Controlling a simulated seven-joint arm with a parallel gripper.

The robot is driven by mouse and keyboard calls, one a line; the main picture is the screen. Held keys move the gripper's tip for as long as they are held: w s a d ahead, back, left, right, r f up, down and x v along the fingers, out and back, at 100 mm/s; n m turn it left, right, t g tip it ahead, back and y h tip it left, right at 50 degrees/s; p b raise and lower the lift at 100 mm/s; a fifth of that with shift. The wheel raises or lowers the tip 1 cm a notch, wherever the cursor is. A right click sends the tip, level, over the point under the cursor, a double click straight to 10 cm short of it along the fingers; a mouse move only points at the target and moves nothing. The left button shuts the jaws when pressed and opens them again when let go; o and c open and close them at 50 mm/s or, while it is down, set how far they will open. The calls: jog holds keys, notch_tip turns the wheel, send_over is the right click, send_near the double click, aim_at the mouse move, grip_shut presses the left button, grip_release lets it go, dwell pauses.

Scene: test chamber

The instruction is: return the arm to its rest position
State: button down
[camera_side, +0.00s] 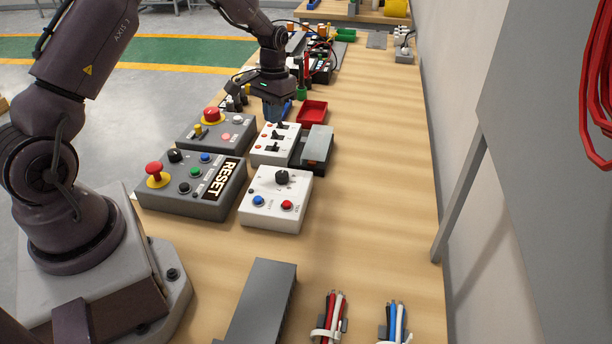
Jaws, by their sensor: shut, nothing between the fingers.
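My arm reaches over from the left with its wrist bent down above the workbench (385,190). My gripper (274,116) points downward just behind the white box with black toggle switches (275,143). The fingers look closed with nothing held; their tips are small in this view. I cannot tell whether they touch anything below.
A grey RESET box (192,184), a grey box with a red button (213,116) and a white knob box (275,197) stand around the gripper. A red tray (312,111) lies to its right. Cable bundles lie in front.

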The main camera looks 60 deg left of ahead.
jog(key=s+d+r+m+t, duration=0.3)
jog(key=s+d+r+t, duration=0.3)
jog(key=s+d+r, duration=1.3)
jog(key=s+r, duration=0.3)
jog(key=r, duration=0.1)
jog(key=shift+d+m+t, duration=0.15)
jog(key=shift+m+t, duration=0.15)
